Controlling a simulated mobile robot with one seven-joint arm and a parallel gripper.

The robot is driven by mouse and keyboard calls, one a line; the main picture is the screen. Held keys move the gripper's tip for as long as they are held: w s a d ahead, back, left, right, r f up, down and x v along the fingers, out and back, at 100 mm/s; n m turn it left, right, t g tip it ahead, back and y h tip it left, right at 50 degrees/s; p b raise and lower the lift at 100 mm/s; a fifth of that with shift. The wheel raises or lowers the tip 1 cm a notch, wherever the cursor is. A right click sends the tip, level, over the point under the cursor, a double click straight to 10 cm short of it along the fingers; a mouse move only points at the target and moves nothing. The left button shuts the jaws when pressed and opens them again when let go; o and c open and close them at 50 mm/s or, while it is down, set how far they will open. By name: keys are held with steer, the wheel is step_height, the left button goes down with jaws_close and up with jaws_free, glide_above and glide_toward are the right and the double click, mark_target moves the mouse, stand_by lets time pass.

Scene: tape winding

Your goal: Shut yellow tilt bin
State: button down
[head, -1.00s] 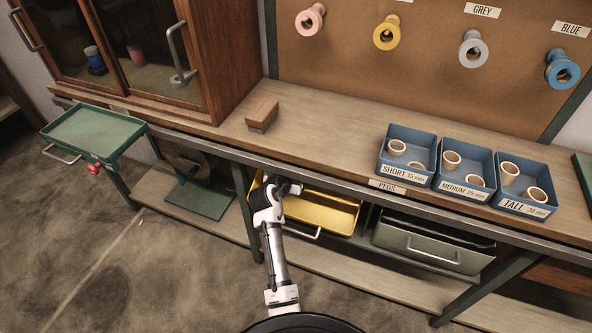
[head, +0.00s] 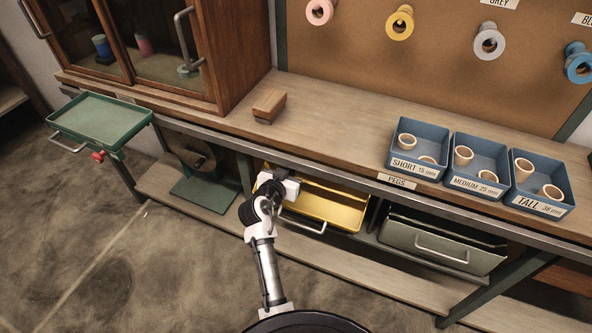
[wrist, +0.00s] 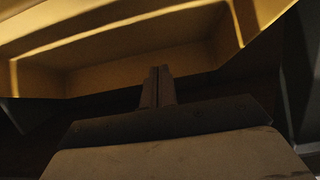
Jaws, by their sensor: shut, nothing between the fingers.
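The yellow tilt bin (head: 337,208) hangs under the bench's front edge in the head view. It is tilted open, with its inside showing and a metal handle (head: 303,222) on its front. My gripper (wrist: 158,80) is shut and empty in the wrist view, its fingers together. The yellow bin (wrist: 140,40) fills the top of that view, just beyond the fingertips. In the head view my arm's end covers the bin's left part and hides the fingers. I cannot tell whether the fingers touch the bin.
A grey-green bin (head: 440,243) with a handle hangs to the right. A green tray (head: 100,120) sticks out at the left. Blue peg boxes (head: 418,150) and a wooden block (head: 269,104) stand on the bench (head: 330,130). A lower shelf (head: 330,262) runs below.

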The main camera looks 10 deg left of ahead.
steer(key=w+f, duration=0.1)
steer(key=w+d+f, duration=0.1)
steer(key=w+f, duration=0.1)
steer(key=shift+w+f, duration=0.25)
steer(key=shift+f, duration=0.3)
steer(key=shift+w+d+r+p, duration=0.1)
steer(key=shift+w+d+p, duration=0.15)
steer(key=shift+p, duration=0.4)
steer(key=shift+w+d+f+g+y+p, duration=0.2)
steer(key=shift+w+f+g+p, duration=0.1)
steer(key=shift+w+g+p, duration=0.3)
steer(key=shift+w+d+f+g+y+p, duration=0.1)
steer(key=shift+w+f+g+y+p, duration=0.15)
steer(key=shift+w+g+p, duration=0.35)
steer(key=shift+w+f, duration=0.15)
steer(key=shift+f, duration=0.3)
